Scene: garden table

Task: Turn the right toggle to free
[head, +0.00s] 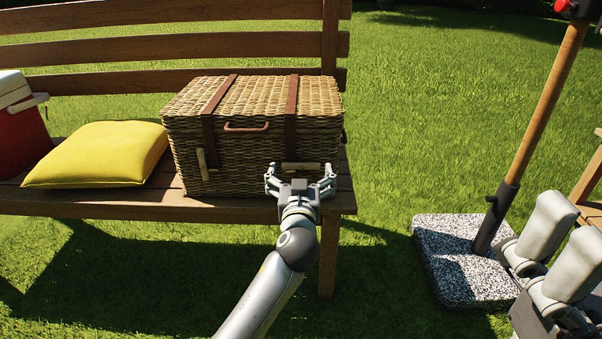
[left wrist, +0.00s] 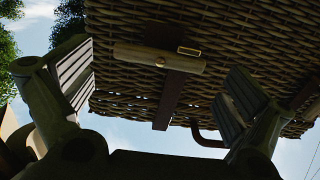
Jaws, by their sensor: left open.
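The wicker hamper (head: 240,145) stands on the bench with its lid down and two leather straps over it. Its right toggle (head: 302,166), a pale wooden bar, lies level across the right strap in the head view. In the left wrist view this toggle (left wrist: 160,57) lies crosswise over its strap, beside a brass slot (left wrist: 189,51). My left gripper (head: 300,176) is open in front of it, one finger at each end, apparently not touching. The left toggle (head: 203,165) stands nearly upright. My right gripper (head: 562,248) is at the lower right; its opening is unclear.
A yellow cushion (head: 100,155) and a red cooler (head: 22,125) are left of the hamper on the wooden bench (head: 110,205). A parasol pole (head: 540,100) in a speckled stone base (head: 445,250) stands at the right, near my right gripper. Grass between is clear.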

